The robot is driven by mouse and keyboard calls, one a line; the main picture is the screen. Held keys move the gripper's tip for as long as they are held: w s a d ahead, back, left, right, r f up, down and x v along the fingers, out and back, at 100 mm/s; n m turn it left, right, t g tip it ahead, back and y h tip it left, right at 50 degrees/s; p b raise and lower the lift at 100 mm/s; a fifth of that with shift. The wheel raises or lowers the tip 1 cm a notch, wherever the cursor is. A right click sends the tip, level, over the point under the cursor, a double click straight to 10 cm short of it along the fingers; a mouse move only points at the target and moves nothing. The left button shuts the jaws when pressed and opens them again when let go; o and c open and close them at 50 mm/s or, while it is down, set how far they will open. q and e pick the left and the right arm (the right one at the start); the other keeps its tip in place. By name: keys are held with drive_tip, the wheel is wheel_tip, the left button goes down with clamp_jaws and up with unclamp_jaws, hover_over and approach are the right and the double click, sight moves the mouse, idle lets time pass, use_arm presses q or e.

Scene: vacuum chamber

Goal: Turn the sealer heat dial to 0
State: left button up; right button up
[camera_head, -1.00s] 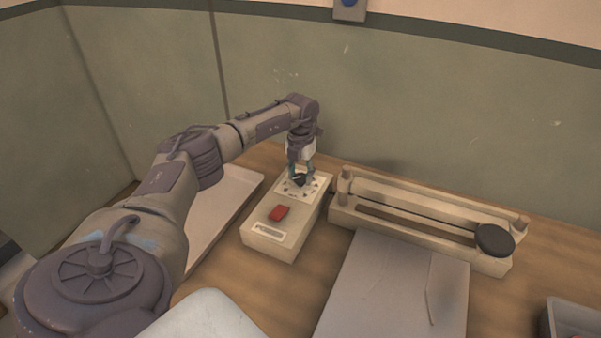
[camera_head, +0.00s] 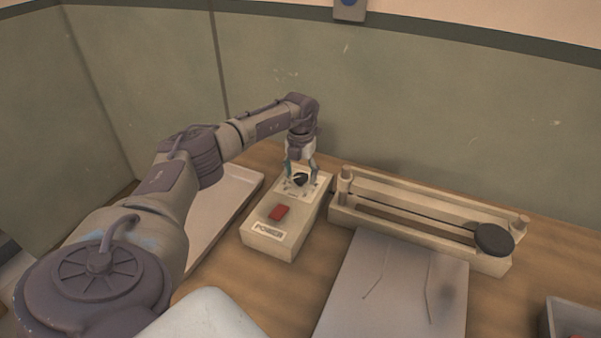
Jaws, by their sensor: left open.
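The cream control box (camera_head: 262,243) of the sealer stands on the wooden bench, with a red switch (camera_head: 279,213) and a power label on its near part. The black heat dial (camera_head: 299,179) sits on a pale scale plate at its far end. My left gripper (camera_head: 300,180) points down over the dial, its open fingers on either side of it. I cannot tell whether the fingers touch the dial. The scale marks are too small to read. My right gripper is not in view.
The long sealer bar (camera_head: 420,234) with a black round knob (camera_head: 494,239) lies right of the box. A grey flat sheet (camera_head: 395,290) lies in front of it. A shallow tray (camera_head: 225,205) is left of the box, and a grey bin (camera_head: 572,318) is at bottom right. The wall is close behind.

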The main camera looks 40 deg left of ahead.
sight(300, 176)
use_arm(q)
wheel_tip(300, 176, up, 12)
idle(0.6)
idle(0.5)
